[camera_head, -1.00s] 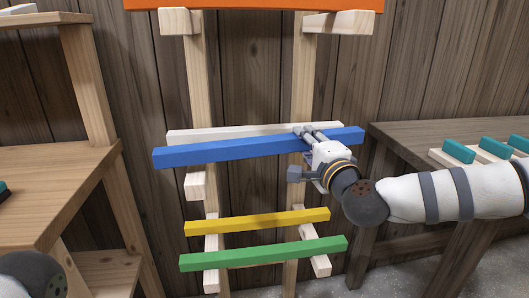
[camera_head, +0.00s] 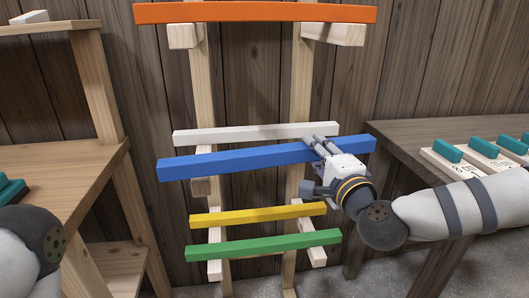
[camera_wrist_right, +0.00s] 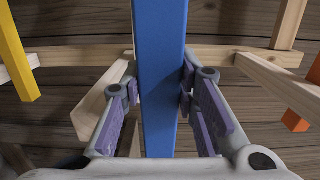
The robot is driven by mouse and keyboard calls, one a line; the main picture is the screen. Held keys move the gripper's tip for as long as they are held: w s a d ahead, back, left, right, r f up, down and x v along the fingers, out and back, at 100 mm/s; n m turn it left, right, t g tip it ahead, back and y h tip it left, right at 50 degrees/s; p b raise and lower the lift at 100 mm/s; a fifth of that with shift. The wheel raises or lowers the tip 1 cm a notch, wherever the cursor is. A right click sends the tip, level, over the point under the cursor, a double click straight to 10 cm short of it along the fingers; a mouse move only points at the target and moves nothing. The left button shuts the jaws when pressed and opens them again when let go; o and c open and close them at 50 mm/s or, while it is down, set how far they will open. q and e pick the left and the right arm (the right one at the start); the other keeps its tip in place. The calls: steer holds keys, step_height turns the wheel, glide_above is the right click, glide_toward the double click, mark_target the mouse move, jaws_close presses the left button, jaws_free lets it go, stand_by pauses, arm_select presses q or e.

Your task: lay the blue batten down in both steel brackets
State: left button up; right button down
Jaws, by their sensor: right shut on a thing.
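The blue batten (camera_head: 235,159) is held nearly level in front of the wooden rack, its right end a little higher in the head view. My right gripper (camera_head: 318,146) is shut on it, right of its middle. In the right wrist view the batten (camera_wrist_right: 162,45) runs between the two purple-padded fingers. A white batten (camera_head: 255,132) lies just behind and above it. I cannot make out any steel brackets; pale wooden arms stick out from the rack, one (camera_head: 201,187) below the blue batten's left part. My left gripper is out of view; only part of my left arm shows.
An orange batten (camera_head: 255,13) lies across the top arms. Yellow (camera_head: 257,214) and green (camera_head: 262,244) battens lie lower. A wooden bench (camera_head: 50,165) stands left; a table (camera_head: 425,130) with teal-topped blocks stands right.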

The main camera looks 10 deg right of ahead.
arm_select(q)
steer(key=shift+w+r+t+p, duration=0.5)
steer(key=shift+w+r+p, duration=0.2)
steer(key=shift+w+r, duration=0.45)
arm_select(e)
steer(key=s, duration=0.7)
steer(key=shift+d, duration=0.45)
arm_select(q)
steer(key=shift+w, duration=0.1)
